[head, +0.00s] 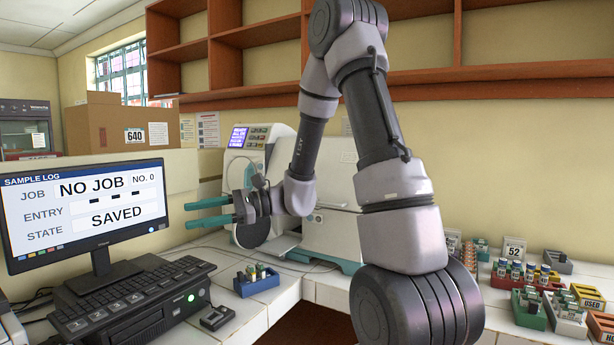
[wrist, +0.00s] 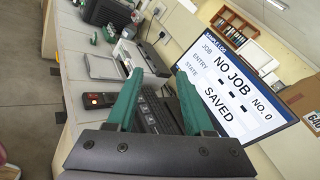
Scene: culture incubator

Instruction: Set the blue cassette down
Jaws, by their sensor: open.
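A small blue cassette (head: 257,284) stands upright on the white counter, between the keyboard and the incubator. It holds several small vials or tubes with green and pale tops. My gripper (head: 190,214) is in the air above and to the left of the cassette, apart from it. Its two teal fingers point left toward the monitor. In the wrist view my gripper (wrist: 157,88) is open, with nothing between the fingers. The cassette does not show in the wrist view.
A monitor (head: 82,205) reading "NO JOB" and "SAVED" stands left, behind a black keyboard (head: 125,298). A handheld device (head: 216,317) lies near the cassette. The white incubator (head: 330,235) stands behind. Racks of vials (head: 530,305) crowd the right counter. Some white counter (head: 285,290) beside the cassette is clear.

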